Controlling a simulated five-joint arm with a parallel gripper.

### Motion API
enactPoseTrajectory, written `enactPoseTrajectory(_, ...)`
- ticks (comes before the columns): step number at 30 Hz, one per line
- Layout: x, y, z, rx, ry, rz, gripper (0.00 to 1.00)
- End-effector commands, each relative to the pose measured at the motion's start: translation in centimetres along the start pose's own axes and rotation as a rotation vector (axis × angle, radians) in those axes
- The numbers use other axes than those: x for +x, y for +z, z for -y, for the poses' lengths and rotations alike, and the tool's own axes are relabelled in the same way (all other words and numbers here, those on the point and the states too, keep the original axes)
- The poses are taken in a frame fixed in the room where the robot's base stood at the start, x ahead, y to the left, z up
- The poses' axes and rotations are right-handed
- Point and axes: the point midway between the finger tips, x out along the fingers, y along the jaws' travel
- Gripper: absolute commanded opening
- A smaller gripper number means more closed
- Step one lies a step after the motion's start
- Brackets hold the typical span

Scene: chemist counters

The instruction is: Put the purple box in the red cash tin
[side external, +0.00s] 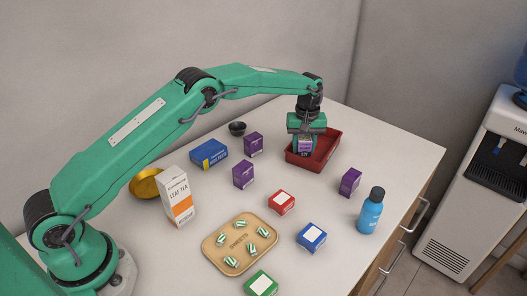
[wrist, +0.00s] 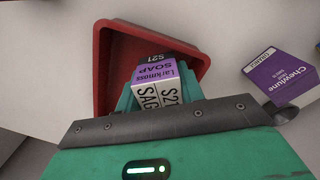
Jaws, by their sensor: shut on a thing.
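My gripper (side external: 306,133) is shut on a purple box (side external: 305,147) with a white label. In the wrist view this box (wrist: 153,74) reads "Larkmoss SOAP" and sits between the fingers. The red cash tin (side external: 327,151) is an open, shallow tray at the back right of the counter. The held box is over the left part of the tin in the side view; I cannot tell whether it touches the floor. In the wrist view the tin (wrist: 104,65) surrounds the box on the far side, and my gripper hides its near part.
Other purple boxes stand on the counter: one (side external: 253,144) and another (side external: 243,174) left of the tin, and one (side external: 350,182) to its right. A blue bottle (side external: 370,212) stands near the right edge.

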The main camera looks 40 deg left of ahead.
Motion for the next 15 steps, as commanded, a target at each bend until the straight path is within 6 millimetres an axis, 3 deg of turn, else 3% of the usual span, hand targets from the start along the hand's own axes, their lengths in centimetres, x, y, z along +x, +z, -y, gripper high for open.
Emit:
enactPoseTrajectory(6,2.1,0.0,0.0,0.000,0.000,0.000,0.14)
enactPoseTrajectory(15,2.3,0.0,0.0,0.000,0.000,0.000,0.14)
